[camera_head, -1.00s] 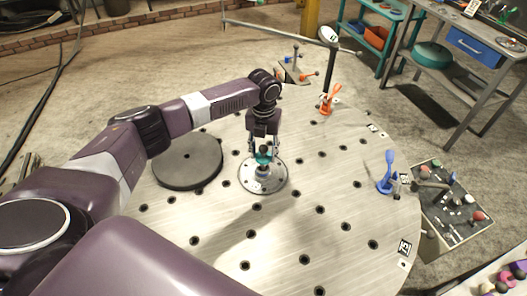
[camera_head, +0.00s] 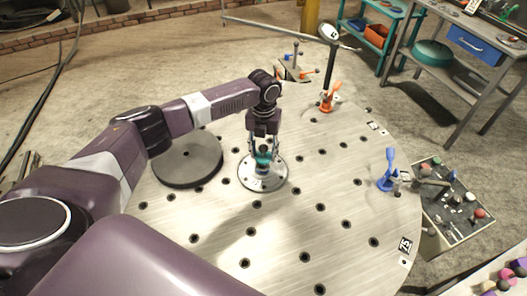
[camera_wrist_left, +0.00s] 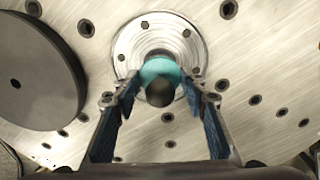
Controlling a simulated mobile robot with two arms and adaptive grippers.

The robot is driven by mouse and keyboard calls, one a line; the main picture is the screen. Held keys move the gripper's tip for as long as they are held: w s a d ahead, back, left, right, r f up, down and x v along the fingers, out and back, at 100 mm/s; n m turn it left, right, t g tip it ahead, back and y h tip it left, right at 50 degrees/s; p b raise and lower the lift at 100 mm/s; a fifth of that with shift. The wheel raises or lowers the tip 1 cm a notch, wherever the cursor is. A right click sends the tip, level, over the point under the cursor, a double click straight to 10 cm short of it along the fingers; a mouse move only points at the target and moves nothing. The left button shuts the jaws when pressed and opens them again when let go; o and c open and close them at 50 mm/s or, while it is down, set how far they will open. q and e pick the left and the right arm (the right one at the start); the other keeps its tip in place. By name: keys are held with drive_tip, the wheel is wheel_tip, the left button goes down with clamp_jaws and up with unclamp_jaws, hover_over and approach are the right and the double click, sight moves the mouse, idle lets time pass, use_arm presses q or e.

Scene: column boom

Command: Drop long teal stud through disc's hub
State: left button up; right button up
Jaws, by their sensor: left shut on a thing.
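The silver disc (camera_head: 280,180) lies on the large round metal table, with small holes around its rim; it also shows in the left wrist view (camera_wrist_left: 192,42). The teal stud (camera_head: 263,158) stands over the middle of the disc. In the left wrist view its teal collar (camera_wrist_left: 160,70) and a dark round knob on top face the camera. My left gripper (camera_head: 262,153) is shut on the stud, one finger on each side. The disc's hub opening is hidden under the stud, so I cannot tell how deep the stud sits. My right gripper is not in view.
A dark round plate (camera_head: 188,160) lies left of the disc. An orange clamp (camera_head: 328,101) and a blue clamp (camera_head: 388,172) stand at the table's right side. A grey control box (camera_head: 447,200) stands beyond the right edge. The front tabletop is clear.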

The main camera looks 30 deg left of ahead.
sight(264, 157)
use_arm(q)
drive_tip(key=shift+f+b, duration=0.7)
drive_tip(key=shift+f, duration=0.4)
idle(0.4)
drive_tip(key=shift+f, duration=0.15)
idle(0.5)
drive_tip(key=shift+w, duration=0.4)
idle(1.5)
idle(1.1)
drive_tip(key=shift+s+f, duration=0.1)
drive_tip(key=shift+f, duration=0.3)
idle(0.5)
drive_tip(key=o, duration=0.9)
drive_tip(key=shift+r, duration=0.1)
